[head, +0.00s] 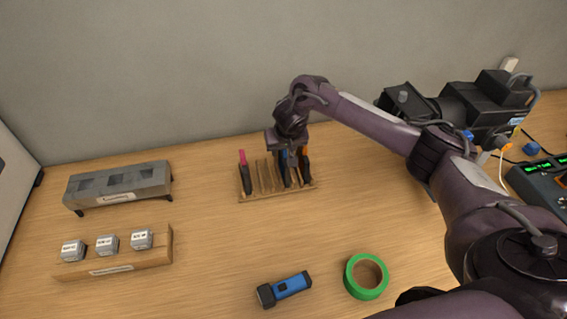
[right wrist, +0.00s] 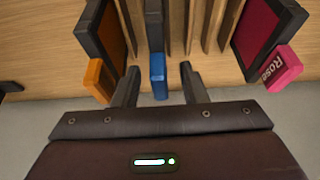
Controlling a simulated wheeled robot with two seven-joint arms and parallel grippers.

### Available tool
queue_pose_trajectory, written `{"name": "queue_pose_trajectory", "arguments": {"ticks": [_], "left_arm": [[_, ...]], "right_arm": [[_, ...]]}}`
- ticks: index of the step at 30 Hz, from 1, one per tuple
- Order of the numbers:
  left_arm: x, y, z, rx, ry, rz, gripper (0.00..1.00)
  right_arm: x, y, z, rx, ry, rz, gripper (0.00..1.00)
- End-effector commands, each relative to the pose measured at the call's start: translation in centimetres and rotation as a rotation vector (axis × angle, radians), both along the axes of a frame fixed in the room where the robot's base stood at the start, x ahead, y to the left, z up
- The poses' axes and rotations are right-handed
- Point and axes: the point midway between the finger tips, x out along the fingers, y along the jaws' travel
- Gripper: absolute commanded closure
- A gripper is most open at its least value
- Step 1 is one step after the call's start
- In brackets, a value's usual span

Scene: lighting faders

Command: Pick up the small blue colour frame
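The small blue colour frame stands in a slot of the wooden rack (head: 279,194); its blue tab (right wrist: 158,80) shows in the right wrist view, and a little blue shows in the head view (head: 284,156). My right gripper (right wrist: 160,85) is open, with one finger on each side of the blue tab and a visible gap on both sides. In the head view my right gripper (head: 287,150) is over the rack and hides part of the frame. My left gripper is out of view.
An orange-tabbed frame (right wrist: 98,80) stands close beside one finger. A pink frame labelled Rose (right wrist: 276,72) stands at the rack's other end, with empty slots between. A blue torch (head: 285,289), green tape (head: 366,276) and a block holder (head: 150,255) lie nearer.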

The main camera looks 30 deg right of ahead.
Motion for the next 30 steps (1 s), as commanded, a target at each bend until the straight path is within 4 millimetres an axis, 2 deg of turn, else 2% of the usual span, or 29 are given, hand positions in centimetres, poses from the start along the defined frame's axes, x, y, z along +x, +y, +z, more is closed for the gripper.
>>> {"name": "queue_pose_trajectory", "arguments": {"ticks": [2,10,22,26,30], "left_arm": [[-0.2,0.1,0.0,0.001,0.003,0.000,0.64],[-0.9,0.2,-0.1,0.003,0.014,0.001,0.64],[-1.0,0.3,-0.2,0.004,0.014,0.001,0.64],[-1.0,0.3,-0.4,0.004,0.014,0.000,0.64],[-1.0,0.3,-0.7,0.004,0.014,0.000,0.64]], "right_arm": [[0.0,0.0,0.0,0.000,0.000,0.000,0.64],[0.0,0.0,0.1,0.000,0.000,0.000,0.99],[0.0,0.0,0.6,0.001,-0.001,-0.001,1.00],[0.1,0.0,1.8,0.001,-0.004,-0.001,1.00],[0.2,0.0,4.3,0.001,-0.005,0.001,1.00]]}}
